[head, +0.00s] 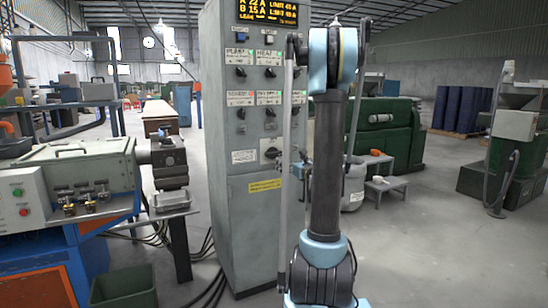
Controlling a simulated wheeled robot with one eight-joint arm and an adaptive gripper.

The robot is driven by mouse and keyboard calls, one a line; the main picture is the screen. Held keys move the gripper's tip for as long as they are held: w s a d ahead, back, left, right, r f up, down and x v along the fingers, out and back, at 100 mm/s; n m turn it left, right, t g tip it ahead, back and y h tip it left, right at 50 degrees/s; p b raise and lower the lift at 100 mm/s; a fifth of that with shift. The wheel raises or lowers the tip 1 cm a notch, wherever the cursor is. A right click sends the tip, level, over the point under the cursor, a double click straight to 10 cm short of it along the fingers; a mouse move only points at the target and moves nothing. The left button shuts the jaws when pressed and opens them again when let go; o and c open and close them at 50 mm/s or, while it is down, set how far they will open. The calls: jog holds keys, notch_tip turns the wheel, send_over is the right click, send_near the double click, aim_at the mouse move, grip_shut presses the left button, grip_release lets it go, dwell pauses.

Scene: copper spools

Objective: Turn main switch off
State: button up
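A tall grey control cabinet (236,215) stands in the middle of the head view. A larger dark rotary switch (272,153) sits low on its panel, below the rows of smaller knobs; it looks like the main switch. Its handle position is too small to read. A lit amber display (268,11) at the cabinet top shows readings. My arm rises in front of the cabinet's right side and hides part of the panel.
A machine with a green-and-red button box (22,198) stands at left, with a dark green bin (124,287) on the floor. Cables (205,250) run beside the cabinet's base. A small grey step stool (388,186) stands at right. The floor at lower right is clear.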

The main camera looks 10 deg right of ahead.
aim_at(276, 154)
jog(key=x, duration=1.6)
jog(key=c, duration=1)
